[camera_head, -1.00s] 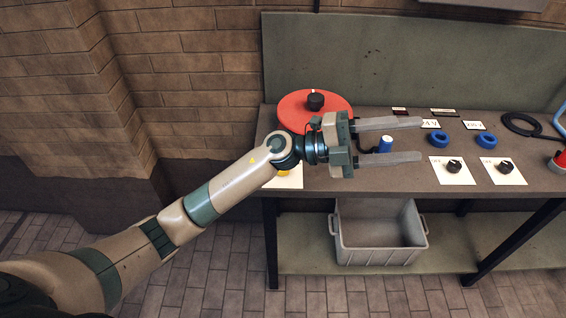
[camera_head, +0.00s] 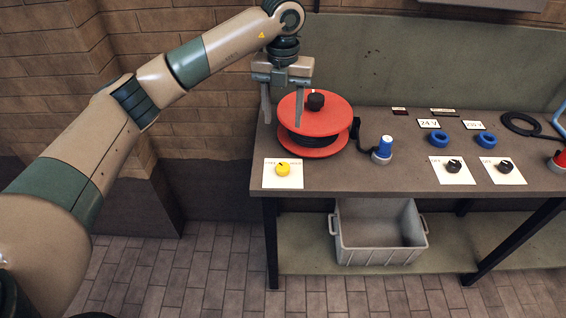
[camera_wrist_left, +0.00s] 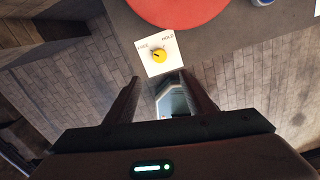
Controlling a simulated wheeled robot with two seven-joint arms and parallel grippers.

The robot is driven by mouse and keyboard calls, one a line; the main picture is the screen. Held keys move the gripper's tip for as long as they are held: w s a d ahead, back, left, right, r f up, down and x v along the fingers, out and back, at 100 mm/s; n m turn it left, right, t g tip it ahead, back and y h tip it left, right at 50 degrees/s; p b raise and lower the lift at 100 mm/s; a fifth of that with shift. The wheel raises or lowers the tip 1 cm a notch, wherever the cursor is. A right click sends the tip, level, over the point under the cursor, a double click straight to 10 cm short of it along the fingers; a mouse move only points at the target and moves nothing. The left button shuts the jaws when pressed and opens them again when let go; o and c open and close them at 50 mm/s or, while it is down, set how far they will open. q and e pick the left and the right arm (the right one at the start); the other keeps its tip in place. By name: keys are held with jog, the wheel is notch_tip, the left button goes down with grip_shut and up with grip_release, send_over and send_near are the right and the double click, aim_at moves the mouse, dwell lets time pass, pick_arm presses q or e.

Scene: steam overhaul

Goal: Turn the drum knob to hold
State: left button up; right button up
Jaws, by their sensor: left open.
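The yellow drum knob (camera_head: 283,169) sits on a white card (camera_head: 270,181) at the bench's front left corner. In the left wrist view the knob (camera_wrist_left: 159,56) shows a dark pointer mark leaning up-left, towards the left label, which seems to read FREE; HOLD is at the right. The red cable drum (camera_head: 335,112) with a black knob on top stands behind it. My left gripper (camera_head: 283,124) is open and empty, pointing down beside the drum's left side. In the left wrist view the knob lies just beyond the gap between the fingertips (camera_wrist_left: 160,76), apart from them.
A blue-capped plug (camera_head: 384,150) stands right of the drum, with a black cable near it. Two black knobs on white cards (camera_head: 437,177) and blue rings (camera_head: 438,139) lie further right. A grey bin (camera_head: 381,254) is on the lower shelf.

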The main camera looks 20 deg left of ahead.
aim_at(283, 167)
dwell(0.3)
pick_arm(q)
jog(key=shift+f, duration=0.1)
notch_tip(283, 167, down, 16)
jog(key=p, duration=0.6)
jog(key=shift+f, duration=0.6)
jog(key=c, duration=1.1)
